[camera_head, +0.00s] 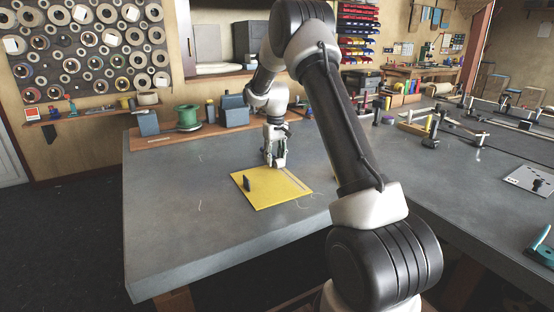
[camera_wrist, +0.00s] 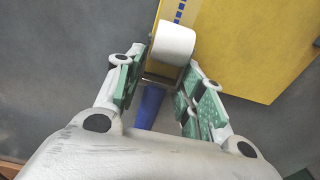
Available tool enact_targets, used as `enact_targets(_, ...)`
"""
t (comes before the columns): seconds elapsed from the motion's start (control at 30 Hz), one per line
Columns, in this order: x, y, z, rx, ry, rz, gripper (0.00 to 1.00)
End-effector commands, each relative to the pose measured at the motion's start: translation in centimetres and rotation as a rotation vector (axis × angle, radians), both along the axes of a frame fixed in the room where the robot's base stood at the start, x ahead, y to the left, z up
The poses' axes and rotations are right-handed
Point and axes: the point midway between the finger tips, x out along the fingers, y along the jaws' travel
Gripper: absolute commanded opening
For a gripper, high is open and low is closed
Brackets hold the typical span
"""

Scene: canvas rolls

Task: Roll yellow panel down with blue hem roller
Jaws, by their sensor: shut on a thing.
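The yellow panel (camera_head: 278,192) lies flat on the grey worktop. It also shows at the upper right of the wrist view (camera_wrist: 245,50), with a blue dashed strip along one side. My gripper (camera_head: 275,160) is at the panel's far edge, pointing down. In the wrist view my gripper (camera_wrist: 160,80) is shut on the hem roller, which has a blue handle (camera_wrist: 151,105) between the fingers and a white cylinder (camera_wrist: 173,42) beyond the fingertips. The cylinder overlaps the panel's edge and strip in that view. I cannot tell whether it touches the panel.
A small dark upright block (camera_head: 247,184) stands on the panel's left part. A green spool (camera_head: 188,117) and blue-grey blocks (camera_head: 234,112) stand on a wooden board at the back. The worktop (camera_head: 170,220) left of the panel is clear. Tools lie on the right-hand table.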

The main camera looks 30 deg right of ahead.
Motion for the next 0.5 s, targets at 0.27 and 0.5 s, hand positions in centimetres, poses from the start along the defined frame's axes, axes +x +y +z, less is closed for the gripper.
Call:
enact_targets(0.27,0.9,0.02,-0.02,0.0,0.0,0.0,0.15)
enact_targets(0.5,0.88,0.02,-0.03,0.0,0.0,0.0,0.15)
